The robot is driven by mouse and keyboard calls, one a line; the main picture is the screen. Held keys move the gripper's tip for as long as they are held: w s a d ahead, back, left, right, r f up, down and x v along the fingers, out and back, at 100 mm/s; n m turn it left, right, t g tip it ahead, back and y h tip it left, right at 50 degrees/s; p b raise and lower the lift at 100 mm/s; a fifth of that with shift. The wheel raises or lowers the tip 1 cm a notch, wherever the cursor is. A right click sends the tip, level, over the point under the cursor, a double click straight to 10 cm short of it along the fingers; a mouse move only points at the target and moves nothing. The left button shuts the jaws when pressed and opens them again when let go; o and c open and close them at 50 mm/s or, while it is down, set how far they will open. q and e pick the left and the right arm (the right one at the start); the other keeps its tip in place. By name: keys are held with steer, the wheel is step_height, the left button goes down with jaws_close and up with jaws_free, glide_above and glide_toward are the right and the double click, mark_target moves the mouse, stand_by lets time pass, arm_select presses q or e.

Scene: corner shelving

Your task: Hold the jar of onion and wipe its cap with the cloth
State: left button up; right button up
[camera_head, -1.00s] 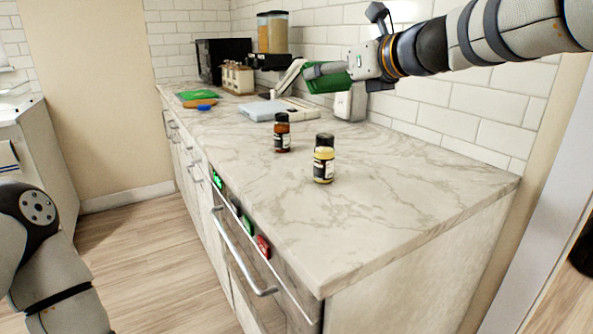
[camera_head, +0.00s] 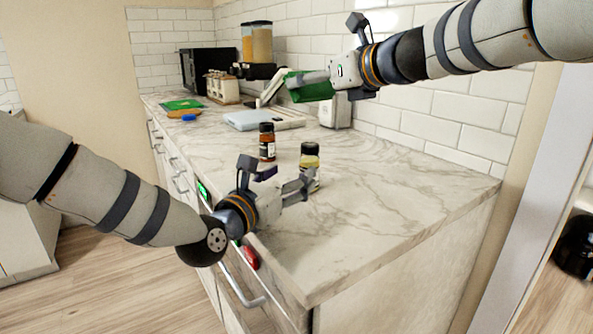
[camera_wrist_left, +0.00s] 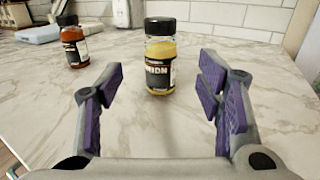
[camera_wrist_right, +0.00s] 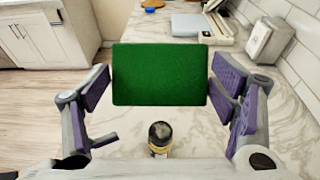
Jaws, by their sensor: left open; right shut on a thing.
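The jar of onion (camera_head: 310,150) stands upright on the counter, with yellow contents and a black cap. In the left wrist view the jar (camera_wrist_left: 160,58) is centred between the open fingers of my left gripper (camera_wrist_left: 160,85), slightly beyond their tips. In the head view my left gripper (camera_head: 306,184) is low over the counter and hides part of the jar's lower side. My right gripper (camera_head: 312,80) is shut on the green cloth (camera_head: 312,93), held in the air above the counter. The cloth (camera_wrist_right: 160,75) spans between its fingers, and the jar's cap (camera_wrist_right: 160,131) shows below it in the right wrist view.
A second jar (camera_head: 267,142), reddish-brown with a black cap, stands behind and left of the onion jar. Farther back are a white scale-like item (camera_head: 248,119), a toaster (camera_head: 335,112) and a green board (camera_head: 183,105). The front right counter (camera_head: 385,205) is clear.

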mark_target(305, 165)
arm_select(q)
steer(key=x, duration=0.9)
steer(key=c, duration=1.3)
steer(key=o, duration=1.1)
steer(key=c, duration=1.1)
steer(key=shift+c, duration=0.2)
